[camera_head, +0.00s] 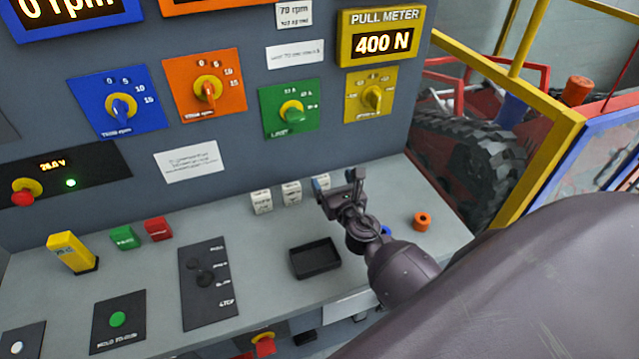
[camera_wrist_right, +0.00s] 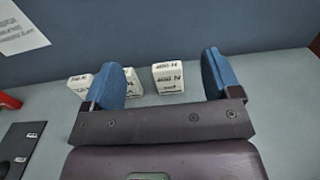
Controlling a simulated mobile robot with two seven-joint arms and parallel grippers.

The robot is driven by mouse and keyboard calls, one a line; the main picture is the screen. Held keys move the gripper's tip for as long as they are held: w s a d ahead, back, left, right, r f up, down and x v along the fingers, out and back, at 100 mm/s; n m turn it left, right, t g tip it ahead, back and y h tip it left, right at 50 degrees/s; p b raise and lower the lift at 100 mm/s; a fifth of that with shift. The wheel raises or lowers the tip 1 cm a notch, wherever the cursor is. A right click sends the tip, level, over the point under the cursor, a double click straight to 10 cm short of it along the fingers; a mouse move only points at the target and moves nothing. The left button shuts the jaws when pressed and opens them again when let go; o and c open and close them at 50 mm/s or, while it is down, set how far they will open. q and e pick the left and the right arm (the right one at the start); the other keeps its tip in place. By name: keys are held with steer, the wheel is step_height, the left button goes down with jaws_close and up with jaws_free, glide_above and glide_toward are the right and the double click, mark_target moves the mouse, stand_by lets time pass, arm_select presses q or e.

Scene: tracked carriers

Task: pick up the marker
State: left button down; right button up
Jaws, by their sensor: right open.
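Three small white labelled blocks stand in a row at the back of the grey bench: a left one (camera_head: 261,202), a middle one (camera_head: 291,194) and a right one (camera_head: 321,183), partly hidden by my gripper. I cannot tell for sure which thing is the marker. My right gripper (camera_head: 338,181) is open and empty near the right block. The left finger partly covers the other white blocks. My left gripper is not in view.
A black tray (camera_head: 315,259) lies in front of the blocks, and an orange ring-like piece (camera_head: 422,221) lies to the right. Green (camera_head: 124,238) and red (camera_head: 158,229) blocks and a yellow block (camera_head: 72,252) stand at left. The panel wall rises behind.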

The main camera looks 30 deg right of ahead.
steer(key=b, duration=0.3)
glide_toward(322, 182)
steer(key=x, duration=0.2)
steer(key=shift+w+d+f, duration=0.15)
steer(key=shift+w+d, duration=0.05)
steer(key=shift+w, duration=0.15)
steer(key=shift+w+d, duration=0.1)
steer(key=shift+w, duration=0.4)
steer(key=shift+x, duration=3.2)
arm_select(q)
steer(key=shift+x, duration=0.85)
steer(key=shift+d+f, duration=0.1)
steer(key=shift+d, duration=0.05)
arm_select(e)
steer(key=shift+c, duration=0.2)
steer(key=c, duration=1)
